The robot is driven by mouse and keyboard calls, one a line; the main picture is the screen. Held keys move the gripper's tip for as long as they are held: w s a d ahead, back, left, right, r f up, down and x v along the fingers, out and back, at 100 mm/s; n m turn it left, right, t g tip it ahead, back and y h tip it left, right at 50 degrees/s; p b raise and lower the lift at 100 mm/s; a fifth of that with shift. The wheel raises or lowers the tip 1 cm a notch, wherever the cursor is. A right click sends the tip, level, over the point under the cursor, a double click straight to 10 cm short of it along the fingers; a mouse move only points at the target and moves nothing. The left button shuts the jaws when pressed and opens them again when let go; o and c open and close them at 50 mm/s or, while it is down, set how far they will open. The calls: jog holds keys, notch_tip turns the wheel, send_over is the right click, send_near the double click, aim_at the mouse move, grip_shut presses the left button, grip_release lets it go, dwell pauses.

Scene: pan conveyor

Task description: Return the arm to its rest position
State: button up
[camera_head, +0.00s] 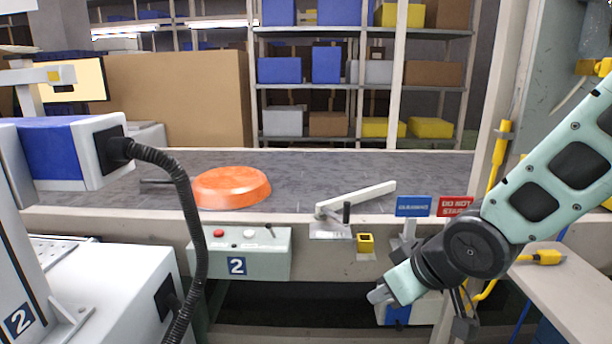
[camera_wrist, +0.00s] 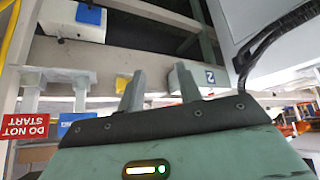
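My gripper (camera_head: 381,294) hangs low at the right in the head view, in front of the conveyor's front edge and below the blue and red signs. My pale green arm reaches down to it from the upper right. In the wrist view, the two grey fingers of my gripper (camera_wrist: 160,82) stand apart with nothing between them. An orange pan (camera_head: 232,187) lies upside down or as a shallow disc on the grey conveyor belt (camera_head: 300,172), well to the left of my gripper and apart from it.
A pale diverter bar (camera_head: 358,199) lies over the belt. A blue sign (camera_head: 412,206) and a red "DO NOT START" sign (camera_head: 455,206) stand close to my arm. A control box (camera_head: 262,262) marked 2 hangs at the front. A side table (camera_head: 572,290) stands at right.

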jog(key=s+r+g+h, duration=0.1)
jog(key=s+g+h, duration=0.35)
jog(key=s, duration=1.45)
notch_tip(320, 180, up, 16)
jog(key=s+g+y+p, duration=0.1)
jog(key=p, duration=1.4)
jog(key=shift+d+f+n+g, duration=0.15)
jog(key=shift+f+n+g, duration=0.1)
jog(key=shift+n+g, duration=0.15)
jog(key=shift+y, duration=0.25)
